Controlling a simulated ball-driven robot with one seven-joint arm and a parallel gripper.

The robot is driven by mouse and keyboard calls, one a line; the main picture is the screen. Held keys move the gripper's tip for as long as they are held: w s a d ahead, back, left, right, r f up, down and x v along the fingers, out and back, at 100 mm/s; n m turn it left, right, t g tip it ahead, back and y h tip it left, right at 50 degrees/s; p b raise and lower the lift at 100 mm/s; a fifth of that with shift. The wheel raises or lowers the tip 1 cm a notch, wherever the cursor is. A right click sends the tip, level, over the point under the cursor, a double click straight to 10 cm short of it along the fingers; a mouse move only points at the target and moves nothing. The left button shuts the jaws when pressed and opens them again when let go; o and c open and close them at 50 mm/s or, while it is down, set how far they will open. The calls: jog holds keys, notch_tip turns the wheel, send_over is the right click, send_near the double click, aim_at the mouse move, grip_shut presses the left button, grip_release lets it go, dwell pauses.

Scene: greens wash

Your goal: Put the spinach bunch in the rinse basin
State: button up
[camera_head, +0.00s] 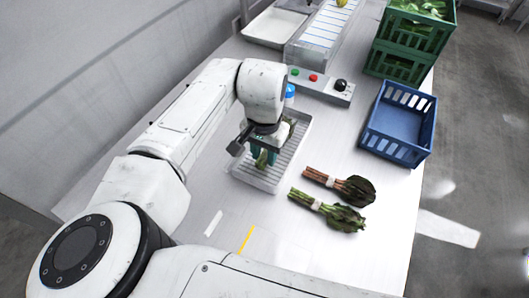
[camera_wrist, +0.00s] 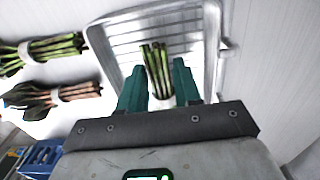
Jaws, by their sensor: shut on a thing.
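My gripper (camera_head: 264,150) is shut on a bunch with green stems, which looks like the spinach bunch (camera_head: 262,160). In the wrist view its stems (camera_wrist: 157,66) stick out between the two teal fingers (camera_wrist: 159,84). The bunch is over a shallow metal tray with a ribbed floor, which looks like the rinse basin (camera_head: 246,176); it also shows in the wrist view (camera_wrist: 112,28). I cannot tell whether the bunch touches the floor of the basin. My wrist and fingers hide much of the bunch in the head view.
A red-stemmed bunch (camera_head: 340,186) and a green-stemmed bunch (camera_head: 328,210) lie right of the basin. A blue crate (camera_head: 401,122) stands farther right, stacked green crates (camera_head: 412,38) behind it. A button panel (camera_head: 318,86) and a ribbed conveyor (camera_head: 326,28) are at the back.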

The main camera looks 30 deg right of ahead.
jog(key=shift+f, duration=0.6)
jog(key=shift+f, duration=0.15)
jog(key=o, duration=1.1)
jog(key=shift+c, duration=0.2)
notch_tip(320, 180, up, 12)
jog(key=b, duration=0.1)
jog(key=shift+r, duration=0.2)
